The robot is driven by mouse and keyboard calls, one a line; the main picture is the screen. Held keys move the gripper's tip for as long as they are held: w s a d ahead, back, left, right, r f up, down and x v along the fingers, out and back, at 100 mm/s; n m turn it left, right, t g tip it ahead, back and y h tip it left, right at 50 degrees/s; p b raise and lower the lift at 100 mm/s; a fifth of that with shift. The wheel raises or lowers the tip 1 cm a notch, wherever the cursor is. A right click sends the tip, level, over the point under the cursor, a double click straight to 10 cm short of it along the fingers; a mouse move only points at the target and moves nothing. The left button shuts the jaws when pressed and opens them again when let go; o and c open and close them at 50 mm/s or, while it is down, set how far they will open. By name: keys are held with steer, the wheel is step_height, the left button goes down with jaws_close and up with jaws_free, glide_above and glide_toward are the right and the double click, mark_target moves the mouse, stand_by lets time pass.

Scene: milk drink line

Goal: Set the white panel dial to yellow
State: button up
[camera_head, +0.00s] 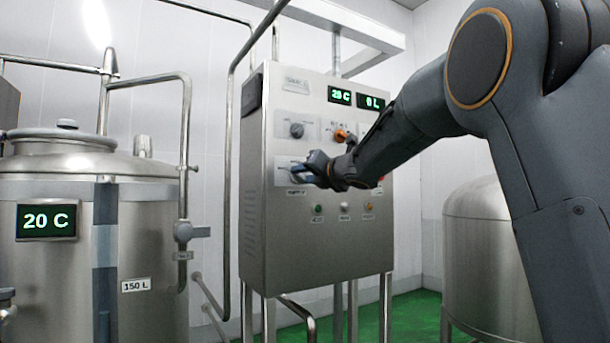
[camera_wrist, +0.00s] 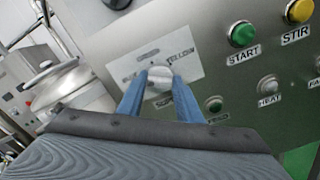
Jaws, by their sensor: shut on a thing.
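The white panel dial (camera_wrist: 160,78) sits on a pale label plate (camera_wrist: 185,52) on the control panel in the wrist view. The word YELLOW shows at the plate's upper right; the other words are partly hidden or too blurred to read. My gripper (camera_wrist: 158,88) has its two blue fingers on either side of the dial, shut on it. In the head view my gripper (camera_head: 300,172) reaches the panel's lower left dial area and hides the dial. I cannot tell exactly which mark the dial points to.
The steel control cabinet (camera_head: 300,240) carries a dark knob (camera_head: 296,130), an orange knob (camera_head: 340,136) and a row of small buttons below. The wrist view shows a green START button (camera_wrist: 242,34) and a yellow STIR button (camera_wrist: 299,11) nearby. A steel tank (camera_head: 150,270) stands left.

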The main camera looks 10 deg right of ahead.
steer(key=m+p, duration=0.1)
steer(key=m, duration=0.2)
steer(key=shift+p, duration=0.35)
steer(key=m+p, duration=0.3)
steer(key=m, duration=0.1)
steer(key=shift+d+m, duration=0.1)
steer(key=shift+m, duration=0.2)
steer(key=m+p, duration=0.4)
steer(key=m, duration=0.2)
steer(key=shift+f, duration=0.15)
steer(key=m+p, duration=0.4)
steer(key=shift+f+m, duration=0.1)
steer(key=shift+m, duration=0.3)
steer(key=m+p, duration=0.3)
steer(key=m, duration=0.1)
steer(key=shift+f+m, duration=0.15)
steer(key=shift+m, duration=0.25)
steer(key=o, duration=1.1)
steer(key=shift+c, duration=0.2)
steer(key=shift+s, duration=0.1)
